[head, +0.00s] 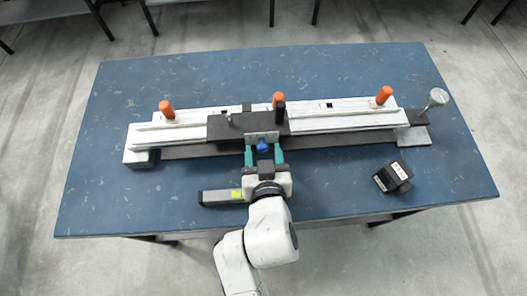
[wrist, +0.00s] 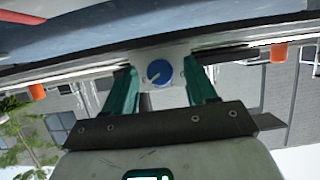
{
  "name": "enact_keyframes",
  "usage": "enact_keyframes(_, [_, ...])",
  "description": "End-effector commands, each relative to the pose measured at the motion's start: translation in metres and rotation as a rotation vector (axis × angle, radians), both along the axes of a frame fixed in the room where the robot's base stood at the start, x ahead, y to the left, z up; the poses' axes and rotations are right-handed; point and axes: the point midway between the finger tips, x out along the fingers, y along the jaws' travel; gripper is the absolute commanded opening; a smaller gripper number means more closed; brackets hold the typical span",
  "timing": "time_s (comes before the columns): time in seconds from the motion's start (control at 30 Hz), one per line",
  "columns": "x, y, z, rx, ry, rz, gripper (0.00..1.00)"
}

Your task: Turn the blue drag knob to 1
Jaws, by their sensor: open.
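The blue drag knob (head: 263,145) is on a small grey plate (head: 262,135) at the front of the dark carriage (head: 220,126) on the long white rail. In the wrist view the knob (wrist: 159,73) is a round blue disc with a pale pointer line toward its lower left; its scale marks are too small to read. My gripper (head: 264,152) is open, with one teal finger on each side of the knob. In the wrist view my gripper (wrist: 163,88) shows gaps between both fingers and the knob.
The white rail (head: 345,119) spans the blue table (head: 310,185), with orange posts (head: 384,95) along it. A silver-topped post (head: 436,98) stands at its right end.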

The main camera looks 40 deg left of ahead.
Motion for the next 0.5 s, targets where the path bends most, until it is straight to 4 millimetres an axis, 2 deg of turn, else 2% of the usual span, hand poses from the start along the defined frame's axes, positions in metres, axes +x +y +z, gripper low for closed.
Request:
enact_keyframes(0.1, [0.0, -0.0002, 0.0001, 0.0, 0.0, 0.0, 0.55])
enact_keyframes(0.5, [-0.0002, -0.0003, 0.0002, 0.0, 0.0, 0.0, 0.16])
